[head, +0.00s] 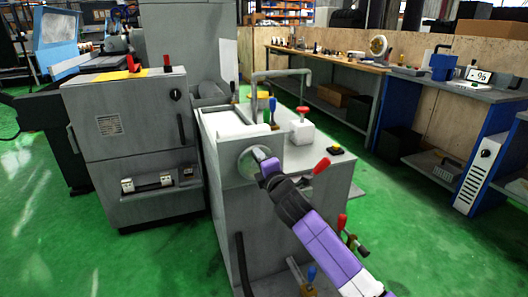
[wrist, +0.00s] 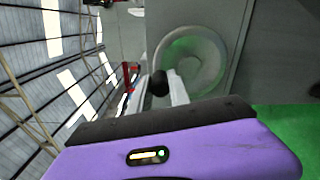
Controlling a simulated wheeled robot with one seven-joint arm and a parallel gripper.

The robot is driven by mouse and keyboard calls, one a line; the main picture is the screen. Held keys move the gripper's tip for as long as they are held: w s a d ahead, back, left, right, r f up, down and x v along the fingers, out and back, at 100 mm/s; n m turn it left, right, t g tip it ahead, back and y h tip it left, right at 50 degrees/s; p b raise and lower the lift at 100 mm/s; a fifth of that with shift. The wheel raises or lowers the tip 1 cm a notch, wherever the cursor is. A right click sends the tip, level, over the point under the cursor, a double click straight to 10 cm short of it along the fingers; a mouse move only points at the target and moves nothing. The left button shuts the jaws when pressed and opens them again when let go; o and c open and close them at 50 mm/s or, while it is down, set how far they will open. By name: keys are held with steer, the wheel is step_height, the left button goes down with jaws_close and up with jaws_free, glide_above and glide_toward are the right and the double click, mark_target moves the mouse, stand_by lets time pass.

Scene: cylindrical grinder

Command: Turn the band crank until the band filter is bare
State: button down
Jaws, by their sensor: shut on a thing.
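The band crank (head: 246,163) is a round grey disc on the near side of the grey cabinet. In the wrist view the crank disc (wrist: 190,60) stands just beyond the fingers, with its black knob (wrist: 160,83) between them. My gripper (head: 263,160) is at the right part of the disc, shut on the knob; it also shows in the wrist view (wrist: 158,90). In the head view the fingers hide the knob. What looks like the band filter (head: 230,123) lies on the cabinet top as a pale, whitish surface; its full extent is unclear.
A grey machine (head: 135,145) is at left. Green floor (head: 190,255) is open in front.

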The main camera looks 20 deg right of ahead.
mark_target(242, 169)
steer(key=n, duration=0.1)
steer(key=a+n+p, duration=0.1)
steer(key=n, duration=0.1)
steer(key=a+n+p, duration=0.1)
steer(key=shift+f+n, duration=0.25)
steer(key=shift+n, duration=0.05)
steer(key=n, duration=0.1)
steer(key=a+f+n+p, duration=0.1)
steer(key=n, duration=0.1)
steer(key=n+p, duration=0.1)
steer(key=shift+a+f+n, duration=0.3)
steer(key=shift+f, duration=0.05)
steer(key=n, duration=0.1)
steer(key=f+n, duration=0.1)
steer(key=n, duration=0.1)
steer(key=shift+a+f+n+p, duration=0.25)
steer(key=shift+a+n+p, duration=0.05)
steer(key=shift+a, duration=0.05)
steer(key=shift+f+n, duration=0.55)
steer(key=shift+n, duration=0.6)
steer(key=shift+f+n, duration=0.5)
steer(key=shift+n, duration=0.65)
steer(key=c, duration=1.2)
jaws_free()
steer(key=shift+c, duration=0.2)
steer(key=shift+p, duration=0.3)
